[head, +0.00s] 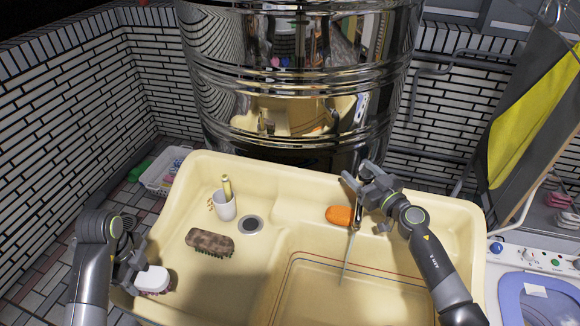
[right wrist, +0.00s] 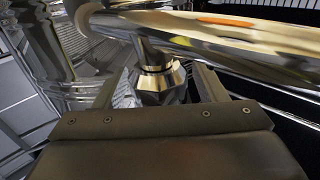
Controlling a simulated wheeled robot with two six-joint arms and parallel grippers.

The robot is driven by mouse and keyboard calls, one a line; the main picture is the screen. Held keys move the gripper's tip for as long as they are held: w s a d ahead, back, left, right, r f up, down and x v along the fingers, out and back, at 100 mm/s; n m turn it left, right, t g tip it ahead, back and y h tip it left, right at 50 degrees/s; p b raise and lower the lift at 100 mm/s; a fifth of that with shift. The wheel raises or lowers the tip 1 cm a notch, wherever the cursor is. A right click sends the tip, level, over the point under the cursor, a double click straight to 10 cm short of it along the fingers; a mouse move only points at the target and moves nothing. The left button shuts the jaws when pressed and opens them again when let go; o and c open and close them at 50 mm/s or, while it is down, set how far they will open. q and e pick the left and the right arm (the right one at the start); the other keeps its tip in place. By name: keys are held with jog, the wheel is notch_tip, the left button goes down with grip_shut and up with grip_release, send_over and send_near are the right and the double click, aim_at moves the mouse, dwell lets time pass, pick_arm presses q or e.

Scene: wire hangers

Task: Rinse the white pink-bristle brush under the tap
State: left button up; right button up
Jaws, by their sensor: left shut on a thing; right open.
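The white brush (head: 153,279) is held by my left gripper (head: 137,277) over the left rim of the cream sink (head: 190,215); a little pink shows at its underside. My left gripper is shut on it. The metal tap (head: 357,204) stands at the back of the sink, and a thin pale stream (head: 345,262) runs down from it into the right basin. My right gripper (head: 360,180) is at the top of the tap. In the right wrist view, its open fingers (right wrist: 160,88) stand either side of the tap's faceted metal neck (right wrist: 160,82). The brush is well left of the stream.
A brown brush (head: 209,241), a cup (head: 225,207) with a yellowish handle in it, and a drain (head: 251,224) are on the sink's left side. An orange object (head: 339,215) lies beside the tap. A large shiny metal tank (head: 300,80) stands behind.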

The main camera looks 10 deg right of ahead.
jog(key=shift+c, duration=0.5)
jog(key=c, duration=0.9)
pick_arm(q)
notch_tip(320, 180, up, 3)
jog(key=p, duration=0.3)
jog(key=shift+r, duration=0.15)
pick_arm(e)
jog(key=shift+r+m+t+h, duration=0.3)
jog(key=shift+r+m+h, duration=0.25)
jog(key=shift+h, duration=0.35)
pick_arm(q)
jog(key=shift+r+p, duration=0.55)
jog(key=shift+p, duration=0.05)
pick_arm(e)
jog(key=shift+d+f+m+h, duration=0.1)
jog(key=shift+f+m+h, duration=0.2)
jog(key=shift+m+h, duration=0.5)
pick_arm(q)
jog(key=shift+f, duration=0.1)
pick_arm(e)
jog(key=shift+d+f+m+h, duration=0.1)
jog(key=shift+m+h, duration=0.2)
jog(key=shift+h, duration=0.3)
jog(key=shift+d+f+m+h, duration=0.1)
jog(key=shift+m+h, duration=0.15)
jog(key=shift+h, duration=0.35)
jog(key=o, duration=1)
